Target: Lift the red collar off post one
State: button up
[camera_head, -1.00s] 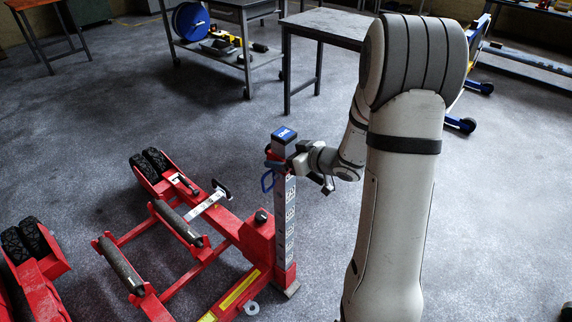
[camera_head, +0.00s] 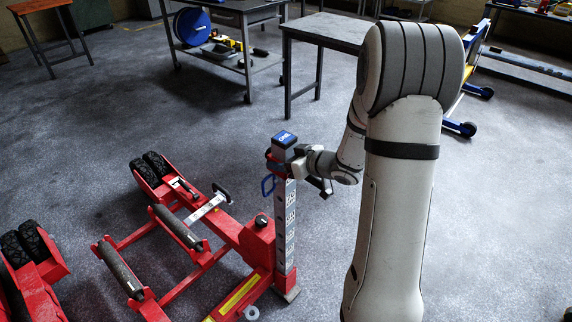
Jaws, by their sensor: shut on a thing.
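Post one (camera_head: 284,235) is an upright grey column with pale markings, standing on the red jack (camera_head: 262,245). It has a blue-topped dark cap (camera_head: 284,139) on top. The red collar (camera_head: 271,161) is around the post just below the cap, mostly hidden by the cap and my gripper. A blue loop (camera_head: 267,186) hangs at its left side. My gripper (camera_head: 297,168) reaches in from the right and is shut on the collar. The fingertips are small and partly hidden, so the exact contact does not show clearly.
A grey table (camera_head: 330,30) and a cart (camera_head: 225,58) with a blue reel stand behind. A second red jack part (camera_head: 35,275) is at the left edge. The floor (camera_head: 90,130) between them is clear. My arm covers the right of centre.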

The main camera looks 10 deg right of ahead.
jog(key=shift+r, duration=0.1)
jog(key=shift+c, duration=0.4)
jog(key=shift+w+r+p, duration=0.1)
jog(key=shift+r+p, duration=6.2)
jog(key=shift+r, duration=0.25)
jog(key=shift+r, duration=0.1)
notch_tip(320, 180, up, 5)
jog(key=p, duration=0.4)
jog(key=shift+p, duration=0.35)
